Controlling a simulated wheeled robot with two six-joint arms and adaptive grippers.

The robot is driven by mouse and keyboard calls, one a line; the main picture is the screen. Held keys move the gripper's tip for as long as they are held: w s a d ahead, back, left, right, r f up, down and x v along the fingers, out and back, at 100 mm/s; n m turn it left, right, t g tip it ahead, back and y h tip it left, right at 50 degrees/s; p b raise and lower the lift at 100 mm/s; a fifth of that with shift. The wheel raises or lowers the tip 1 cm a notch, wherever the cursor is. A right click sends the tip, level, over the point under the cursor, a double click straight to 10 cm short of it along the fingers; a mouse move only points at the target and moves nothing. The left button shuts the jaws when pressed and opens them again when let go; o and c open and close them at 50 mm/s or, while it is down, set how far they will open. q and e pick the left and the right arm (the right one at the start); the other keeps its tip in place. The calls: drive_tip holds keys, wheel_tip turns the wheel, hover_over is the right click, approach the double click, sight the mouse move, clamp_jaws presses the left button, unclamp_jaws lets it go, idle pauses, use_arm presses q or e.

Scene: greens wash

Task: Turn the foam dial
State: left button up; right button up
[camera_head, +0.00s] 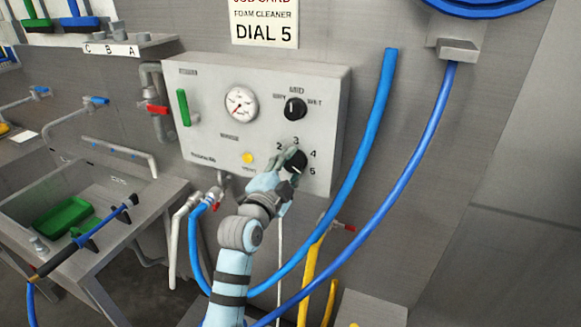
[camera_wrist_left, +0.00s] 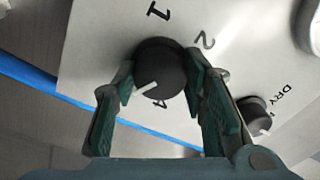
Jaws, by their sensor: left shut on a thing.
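The foam dial (camera_head: 297,163) is a black round knob low on the right of the grey panel (camera_head: 330,120), with the numbers 2, 3, 4 and 5 showing around it. My left gripper (camera_head: 292,161) reaches it from below left and partly covers it. In the left wrist view the knob (camera_wrist_left: 160,65) sits between the two green fingers (camera_wrist_left: 156,85), which are shut on its sides. A short white line on the knob points down-left in that view. The job card (camera_head: 264,22) above the panel reads "FOAM CLEANER DIAL 5". My right gripper is not in view.
Above the dial is a second black knob (camera_head: 295,109), also in the left wrist view (camera_wrist_left: 256,115). The panel also carries a gauge (camera_head: 240,104), a green handle (camera_head: 183,107) and a yellow button (camera_head: 248,158). Blue hoses (camera_head: 381,110) hang at right. A sink (camera_head: 100,190) stands at left.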

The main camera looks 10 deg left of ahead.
use_arm(q)
drive_tip(key=shift+f, duration=0.1)
drive_tip(key=o, duration=1.2)
drive_tip(key=shift+c, duration=0.2)
drive_tip(key=shift+s, duration=0.1)
drive_tip(key=s+a, duration=0.2)
drive_tip(key=s, duration=0.9)
drive_tip(key=shift+s+a, duration=0.15)
drive_tip(key=shift+s, duration=0.2)
drive_tip(key=shift+w, duration=0.1)
